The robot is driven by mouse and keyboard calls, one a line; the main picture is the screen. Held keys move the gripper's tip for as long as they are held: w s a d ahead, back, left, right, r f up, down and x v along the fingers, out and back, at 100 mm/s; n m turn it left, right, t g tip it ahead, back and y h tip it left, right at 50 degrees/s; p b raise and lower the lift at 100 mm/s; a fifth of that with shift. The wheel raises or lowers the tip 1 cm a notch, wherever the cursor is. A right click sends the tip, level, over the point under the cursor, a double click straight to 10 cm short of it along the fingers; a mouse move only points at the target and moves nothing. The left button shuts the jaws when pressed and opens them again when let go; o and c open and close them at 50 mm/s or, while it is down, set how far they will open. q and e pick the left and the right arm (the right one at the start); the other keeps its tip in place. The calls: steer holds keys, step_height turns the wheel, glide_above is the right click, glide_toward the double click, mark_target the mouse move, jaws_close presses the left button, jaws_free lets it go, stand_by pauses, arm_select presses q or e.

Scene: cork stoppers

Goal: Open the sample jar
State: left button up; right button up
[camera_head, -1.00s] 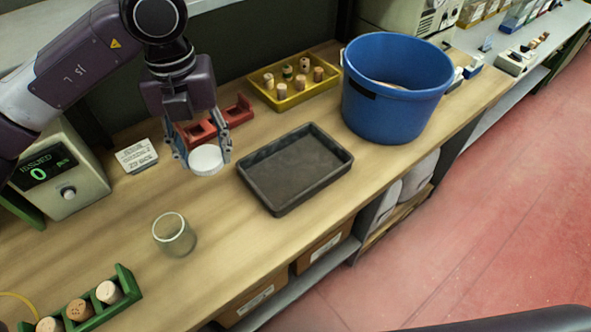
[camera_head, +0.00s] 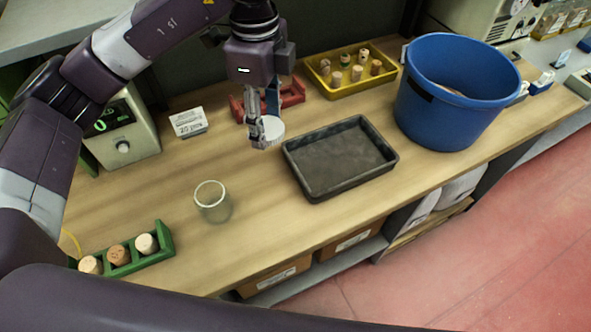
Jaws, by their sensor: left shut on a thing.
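The sample jar, a clear glass cylinder (camera_head: 213,203), stands upright on the wooden bench with its mouth uncovered. No contents can be made out in it. My left gripper (camera_head: 263,137) is shut on a white round lid (camera_head: 273,128), behind and to the right of the jar, well apart from it. The lid shows between and beyond the fingers, just left of the dark tray's far left corner. I cannot tell whether it touches the bench. My right gripper is not in view.
A dark empty tray (camera_head: 290,171) lies right of the jar. A red holder (camera_head: 293,92), yellow cork tray (camera_head: 345,91) and blue bucket (camera_head: 410,110) stand behind.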

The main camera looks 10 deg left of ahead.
arm_select(q)
steer(key=p, duration=0.2)
glide_above(274, 189)
step_height(274, 189, down, 15)
steer(key=shift+a+f, duration=0.1)
step_height(274, 189, down, 3)
steer(key=shift+f+p, duration=0.15)
steer(key=shift+p, duration=0.15)
steer(key=shift+f, duration=0.5)
steer(key=shift+w, duration=0.1)
steer(key=shift+f, duration=0.25)
steer(key=o, duration=1.3)
steer(key=shift+r, duration=0.1)
